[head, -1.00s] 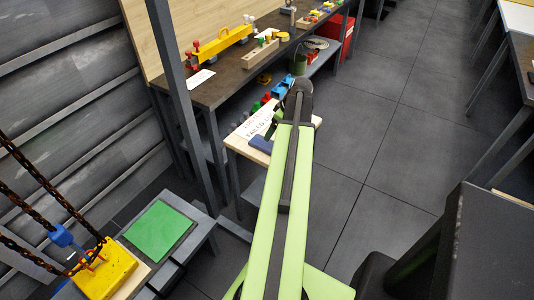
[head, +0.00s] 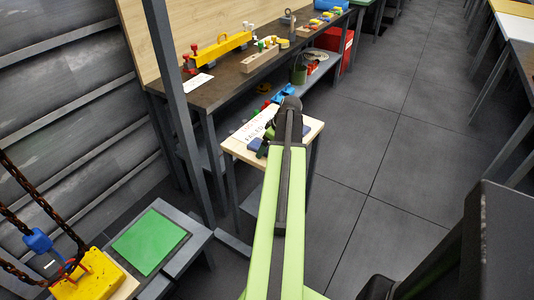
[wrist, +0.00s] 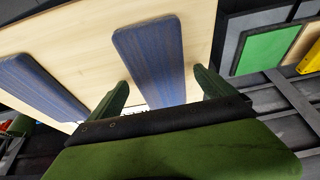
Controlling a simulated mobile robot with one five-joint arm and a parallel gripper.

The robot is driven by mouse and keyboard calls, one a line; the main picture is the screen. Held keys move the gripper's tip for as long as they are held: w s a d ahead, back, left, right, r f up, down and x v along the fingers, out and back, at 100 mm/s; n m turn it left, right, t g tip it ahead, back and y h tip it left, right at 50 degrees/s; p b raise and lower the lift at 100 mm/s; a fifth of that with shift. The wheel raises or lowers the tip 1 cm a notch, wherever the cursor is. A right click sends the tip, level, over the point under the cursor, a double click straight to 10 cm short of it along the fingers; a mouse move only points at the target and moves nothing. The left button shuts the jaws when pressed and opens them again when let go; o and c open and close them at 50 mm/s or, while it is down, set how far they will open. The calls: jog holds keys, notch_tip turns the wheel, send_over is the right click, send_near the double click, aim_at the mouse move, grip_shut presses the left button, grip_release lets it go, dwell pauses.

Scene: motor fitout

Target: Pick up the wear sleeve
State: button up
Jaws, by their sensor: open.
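In the wrist view my gripper (wrist: 161,78) is open, with its two green fingers apart. A flat blue streaked bar (wrist: 150,48) lies on a pale wooden top between and beyond the fingertips, with nothing clamped. A second similar blue bar (wrist: 38,86) lies to the left. I cannot tell for certain whether either bar is the wear sleeve. In the head view a small dark blue piece (head: 255,145) shows on the small wooden-topped table (head: 244,157), left of my arm's end. My arm hides most of the gripper there.
White printed sheets (head: 256,122) lie on the small table. A dark workbench (head: 228,82) behind holds a yellow beam (head: 224,48) and wooden blocks. A grey stand with a green pad (head: 150,240) is at lower left. A grey post (head: 174,90) stands nearby.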

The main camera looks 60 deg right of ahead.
jog(key=c, duration=1.5)
jog(key=shift+r, duration=0.1)
jog(key=shift+r, duration=0.1)
notch_tip(320, 180, up, 4)
jog(key=p, duration=0.4)
jog(key=shift+r, duration=0.1)
jog(key=s+d+r+p, duration=0.6)
jog(key=s+d+p, duration=0.1)
jog(key=d, duration=0.1)
jog(key=shift+s+d+r, duration=0.25)
jog(key=shift+s+d, duration=0.15)
